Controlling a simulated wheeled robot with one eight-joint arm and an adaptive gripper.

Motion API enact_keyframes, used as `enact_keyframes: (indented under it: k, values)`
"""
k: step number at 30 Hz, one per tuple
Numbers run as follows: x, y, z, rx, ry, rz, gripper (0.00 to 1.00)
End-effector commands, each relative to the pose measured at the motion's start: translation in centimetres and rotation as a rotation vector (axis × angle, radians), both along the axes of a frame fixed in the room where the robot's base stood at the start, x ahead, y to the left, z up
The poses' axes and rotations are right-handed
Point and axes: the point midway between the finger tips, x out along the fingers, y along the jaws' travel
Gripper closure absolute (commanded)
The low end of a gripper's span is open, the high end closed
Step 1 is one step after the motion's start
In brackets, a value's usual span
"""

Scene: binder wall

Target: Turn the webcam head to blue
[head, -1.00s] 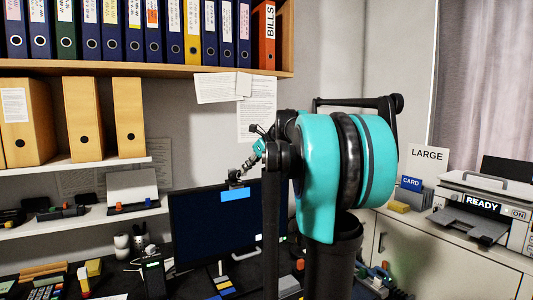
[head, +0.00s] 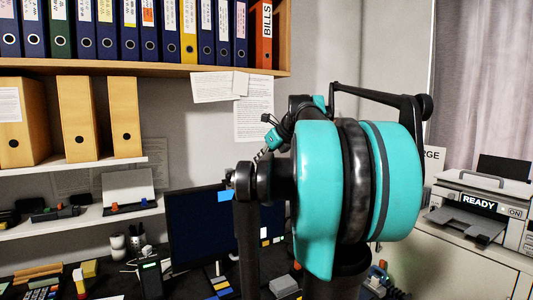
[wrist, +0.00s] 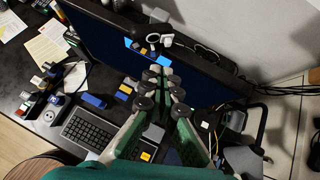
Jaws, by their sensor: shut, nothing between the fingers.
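The webcam, a small dark and white piece, sits on the top edge of the monitor in the wrist view (wrist: 153,39). In the head view it is mostly hidden behind my arm. A blue label (head: 225,196) is on the monitor's upper front; it also shows in the wrist view (wrist: 132,45), just below the webcam. My gripper (wrist: 160,73) is shut and empty, its fingertips in front of the monitor's top edge and a little short of the webcam. In the head view my arm hides the fingertips. Which way the webcam head faces is too small to tell.
The monitor (head: 190,235) stands on the dark desk, with a keyboard (wrist: 88,130) and small coloured blocks before it. Cables lie behind and right of it. Shelves with binders are above left. A printer (head: 478,212) stands at the right.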

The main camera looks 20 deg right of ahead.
Motion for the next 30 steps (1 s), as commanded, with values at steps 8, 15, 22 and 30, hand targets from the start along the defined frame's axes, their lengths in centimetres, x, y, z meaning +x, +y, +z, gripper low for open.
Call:
enact_keyframes:
  k: [8, 15, 22, 30]
  values:
    - [-2.5, -1.4, 2.6, -0.001, 0.000, -0.001, 1.00]
    - [-2.7, -1.8, 2.6, 0.022, -0.009, 0.012, 1.00]
    - [-0.5, -2.8, -1.7, 0.193, -0.113, 0.110, 1.00]
    - [-1.3, -4.4, -5.6, 0.397, -0.381, 0.267, 1.00]
